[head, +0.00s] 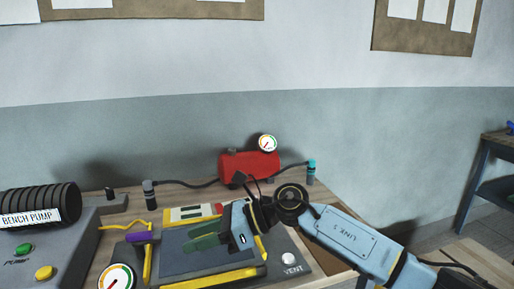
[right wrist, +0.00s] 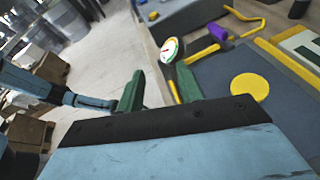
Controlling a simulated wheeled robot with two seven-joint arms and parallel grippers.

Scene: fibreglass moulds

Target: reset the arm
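My right arm comes in from the right in the head view. Its right gripper (head: 193,240) hangs over the dark panel with yellow edges (head: 175,262) on the bench. In the right wrist view the two green fingers of the right gripper (right wrist: 160,80) stand apart with nothing held between them. The round gauge (right wrist: 171,49) and the yellow disc on the panel (right wrist: 249,88) show beyond the fingers. My left gripper cannot be made out in either view.
A bench pump (head: 40,207) stands at the left, with a gauge (head: 117,278) and a purple-handled yellow valve (head: 142,237) beside it. A red tank (head: 248,165) with hoses stands at the back. A white vent knob (head: 290,258) is right of the gripper.

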